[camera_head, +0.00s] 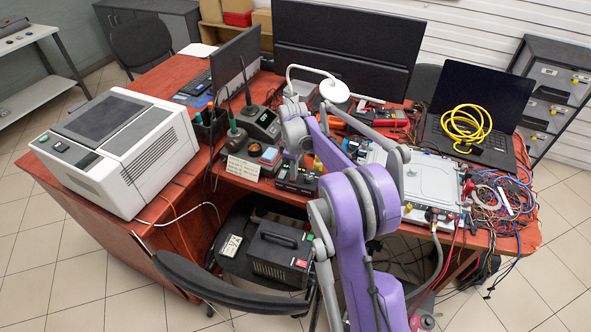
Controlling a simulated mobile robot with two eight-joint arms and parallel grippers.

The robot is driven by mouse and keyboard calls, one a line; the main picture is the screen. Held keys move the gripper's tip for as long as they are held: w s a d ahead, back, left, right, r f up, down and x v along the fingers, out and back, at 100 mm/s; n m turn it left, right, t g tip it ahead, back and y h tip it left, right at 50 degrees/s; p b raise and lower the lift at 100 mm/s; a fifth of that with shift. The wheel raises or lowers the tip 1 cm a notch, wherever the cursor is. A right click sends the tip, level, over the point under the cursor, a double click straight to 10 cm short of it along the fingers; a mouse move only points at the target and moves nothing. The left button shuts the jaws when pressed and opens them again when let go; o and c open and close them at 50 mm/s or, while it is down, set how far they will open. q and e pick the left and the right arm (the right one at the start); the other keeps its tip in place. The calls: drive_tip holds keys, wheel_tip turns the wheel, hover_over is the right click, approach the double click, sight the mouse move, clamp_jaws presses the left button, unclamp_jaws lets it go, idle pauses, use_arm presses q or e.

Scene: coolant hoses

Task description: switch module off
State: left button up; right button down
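A flat light-grey box (418,186) with connectors and red and black cables along its front edge lies on the right part of the desk. It may be the module; I see no label or switch state on it. My purple and grey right arm rises from the bottom centre and covers part of the desk left of the box. Its grey end (296,138) is above the desk, left of the box and near a small black device (297,178). The fingertips are too small and overlapped to make out clearly. My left gripper is not in view.
A white printer-like machine (120,150) stands on the left of the red desk. A soldering station (262,124), monitors (345,50), an open laptop (478,105) with a coiled yellow cable, and tangled wires (505,195) crowd the desk. A black chair (215,285) is in front.

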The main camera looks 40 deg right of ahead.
wheel_tip(320, 180, up, 11)
drive_tip(key=shift+d+p, duration=0.15)
drive_tip(key=shift+p, duration=0.3)
drive_tip(key=shift+f, duration=0.1)
drive_tip(key=r, duration=0.1)
drive_tip(key=r+b, duration=0.1)
drive_tip(key=a+r+h, duration=0.1)
drive_tip(key=shift+s+r+t, duration=0.2)
drive_tip(key=shift+s+t, duration=0.1)
drive_tip(key=shift+f, duration=0.1)
drive_tip(key=f, duration=0.4)
drive_tip(key=d+f+b, duration=0.1)
drive_tip(key=f, duration=0.4)
drive_tip(key=w+f, duration=0.1)
drive_tip(key=f, duration=0.3)
drive_tip(key=shift+d+f, duration=0.2)
drive_tip(key=shift+f, duration=0.2)
